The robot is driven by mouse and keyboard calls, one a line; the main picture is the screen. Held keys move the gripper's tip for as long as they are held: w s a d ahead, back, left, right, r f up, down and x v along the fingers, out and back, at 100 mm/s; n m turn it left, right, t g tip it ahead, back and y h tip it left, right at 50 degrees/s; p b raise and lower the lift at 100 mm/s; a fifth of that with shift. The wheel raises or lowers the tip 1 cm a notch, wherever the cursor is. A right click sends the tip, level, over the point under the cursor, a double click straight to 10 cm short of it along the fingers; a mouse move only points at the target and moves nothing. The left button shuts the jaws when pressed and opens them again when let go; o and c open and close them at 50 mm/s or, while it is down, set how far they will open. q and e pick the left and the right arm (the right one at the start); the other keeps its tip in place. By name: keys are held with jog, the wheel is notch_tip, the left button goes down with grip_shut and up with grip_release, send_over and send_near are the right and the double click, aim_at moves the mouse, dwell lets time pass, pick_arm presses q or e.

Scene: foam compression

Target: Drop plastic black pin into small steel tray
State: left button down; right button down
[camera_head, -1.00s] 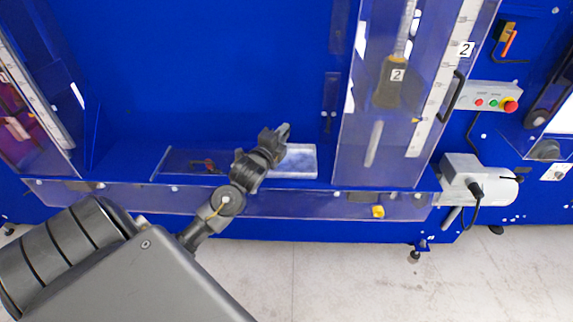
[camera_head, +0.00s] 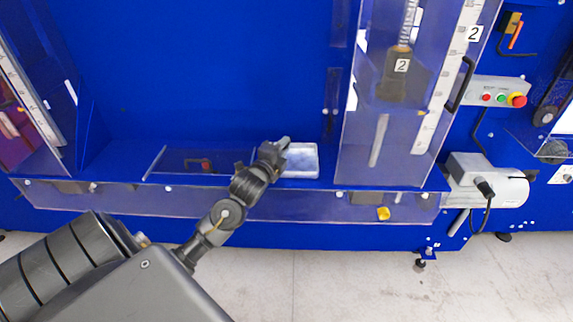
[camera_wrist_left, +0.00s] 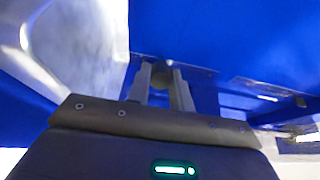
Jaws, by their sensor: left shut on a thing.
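The small steel tray (camera_head: 303,161) lies on the blue ledge, right of my left gripper (camera_head: 279,147) in the head view. It also fills the upper left of the left wrist view (camera_wrist_left: 85,45). My left gripper is at the tray's left edge; its height above the tray is hard to tell. In the left wrist view its two fingers (camera_wrist_left: 163,78) are shut on a small dark roundish piece (camera_wrist_left: 161,75), which looks like the end of the black pin. The rest of the pin is hidden. My right gripper is not in view.
A clear shallow holder (camera_head: 180,160) with a small red part lies left of the gripper. A clear front guard (camera_head: 300,205) runs along the ledge. A tall clear housing (camera_head: 395,150) stands just right of the tray.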

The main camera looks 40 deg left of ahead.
pick_arm(q)
jog(key=c, duration=1.2)
grip_release()
jog(key=shift+c, duration=0.2)
jog(key=shift+o, duration=0.4)
jog(key=shift+s, duration=0.1)
jog(key=v, duration=1)
jog(key=shift+s+b, duration=0.3)
jog(key=shift+b, duration=0.15)
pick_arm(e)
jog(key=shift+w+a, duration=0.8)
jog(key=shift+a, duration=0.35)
pick_arm(q)
jog(key=shift+d, duration=0.1)
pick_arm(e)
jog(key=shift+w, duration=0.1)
